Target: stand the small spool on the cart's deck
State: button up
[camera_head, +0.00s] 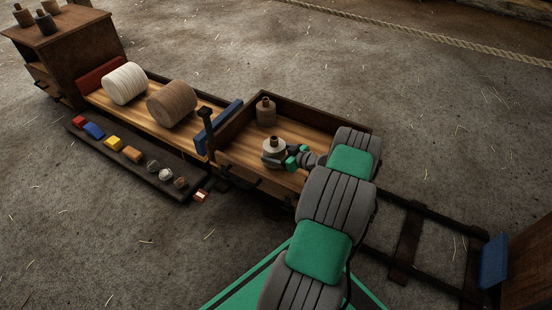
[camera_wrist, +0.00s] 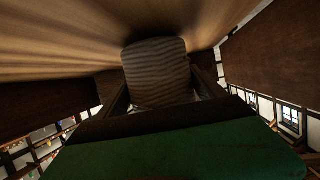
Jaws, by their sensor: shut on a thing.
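In the wrist view the ridged spool (camera_wrist: 157,70) sits between my fingers. My gripper (camera_head: 276,158) is shut on it from the right front. The cart's plank deck (camera_head: 300,130) lies under it, and also fills the top of the wrist view (camera_wrist: 60,40). The spool's base is very close to the deck; I cannot tell for sure whether it touches. My fingers hide part of the spool.
A brown small spool (camera_head: 265,112) stands on the same deck toward the back corner. Dark walls (camera_head: 320,107) edge the cart. A flat wagon to the left carries a white reel (camera_head: 124,83) and a brown reel (camera_head: 172,103). Deck right of the brown spool is clear.

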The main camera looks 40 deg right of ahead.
aim_at(283, 155)
jog(key=shift+f, duration=0.4)
jog(key=o, duration=1.7)
jog(key=shift+r, duration=0.1)
jog(key=p+v, duration=0.3)
jog(key=v, duration=0.4)
jog(key=shift+r, duration=0.15)
jog(key=shift+s, duration=0.2)
